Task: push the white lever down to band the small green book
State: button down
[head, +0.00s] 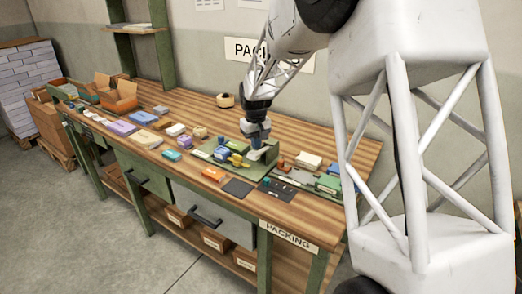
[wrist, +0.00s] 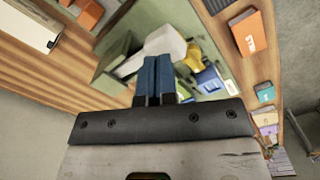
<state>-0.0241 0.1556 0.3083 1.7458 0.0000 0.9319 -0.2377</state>
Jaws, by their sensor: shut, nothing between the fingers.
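My gripper (head: 255,143) is shut and empty, its blue fingertips together. It is low over the green banding board on the bench; in the wrist view the fingertips (wrist: 156,62) are against or just over the white lever (wrist: 172,42). The lever also shows in the head view (head: 257,154), beside the fingers. I cannot tell whether they touch. A yellow part (wrist: 193,58) and a blue block (wrist: 210,80) sit beside the lever on the green board (wrist: 112,58). My fingers hide part of the lever. I cannot surely make out the small green book.
An orange book (head: 213,174) and a dark mat (head: 238,187) lie in front of the board. A cream block (head: 308,161) and other small books lie to its right. Several coloured books spread left along the wooden bench (head: 190,101). The bench's back strip is mostly clear.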

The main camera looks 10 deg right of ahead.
aim_at(256, 153)
jog(key=shift+f, duration=3.65)
dwell(1.8)
jog(key=shift+r, duration=0.15)
dwell(0.4)
jog(key=shift+r, duration=4.4)
